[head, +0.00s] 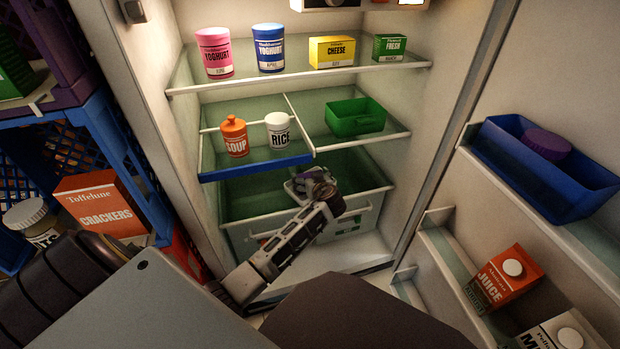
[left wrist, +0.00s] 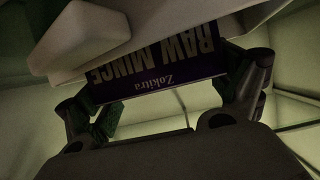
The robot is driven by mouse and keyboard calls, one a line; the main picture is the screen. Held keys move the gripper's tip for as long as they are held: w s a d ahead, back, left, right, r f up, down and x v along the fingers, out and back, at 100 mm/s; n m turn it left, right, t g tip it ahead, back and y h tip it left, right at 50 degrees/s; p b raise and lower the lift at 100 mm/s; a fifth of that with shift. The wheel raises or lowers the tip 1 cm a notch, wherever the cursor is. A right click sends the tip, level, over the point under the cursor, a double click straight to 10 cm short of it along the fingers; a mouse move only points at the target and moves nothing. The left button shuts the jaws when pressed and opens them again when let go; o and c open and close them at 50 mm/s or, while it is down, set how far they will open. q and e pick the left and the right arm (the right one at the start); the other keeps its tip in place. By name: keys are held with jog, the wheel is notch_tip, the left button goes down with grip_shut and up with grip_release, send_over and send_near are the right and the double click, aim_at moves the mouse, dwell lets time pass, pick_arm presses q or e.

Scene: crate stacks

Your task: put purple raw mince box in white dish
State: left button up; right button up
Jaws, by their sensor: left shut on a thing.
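The purple raw mince box (left wrist: 165,72) is between the fingers of my left gripper (left wrist: 170,105) in the left wrist view, with its label upside down. In the head view my left gripper (head: 303,185) is over the clear drawer (head: 350,222) at the bottom of the fridge, shut on the box, which is mostly hidden there. A pale, thick-edged thing (left wrist: 80,38) fills the upper left of the left wrist view, close to the box. I cannot tell whether it is the white dish. I see no clear white dish in the head view. My right gripper is not in view.
Above the drawer, a glass shelf with a blue front edge (head: 257,168) holds a soup bottle (head: 234,138), a rice jar (head: 278,131) and a green bin (head: 355,118). The open door at right holds a blue bin (head: 540,175) and juice (head: 505,280). Crates (head: 115,130) stand at left.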

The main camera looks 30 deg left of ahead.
pick_arm(q)
jog(key=shift+f, duration=0.15)
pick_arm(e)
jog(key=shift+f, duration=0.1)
pick_arm(q)
jog(key=o, duration=0.8)
jog(key=shift+c, duration=0.2)
jog(key=shift+r, duration=0.2)
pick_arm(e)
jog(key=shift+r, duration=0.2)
pick_arm(q)
jog(key=p+v, duration=0.3)
jog(key=v, duration=0.9)
jog(key=shift+p, duration=0.4)
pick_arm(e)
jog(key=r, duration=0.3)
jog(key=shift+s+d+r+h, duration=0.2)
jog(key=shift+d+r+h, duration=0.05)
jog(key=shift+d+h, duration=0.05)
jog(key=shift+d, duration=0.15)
pick_arm(q)
jog(key=shift+f, duration=0.1)
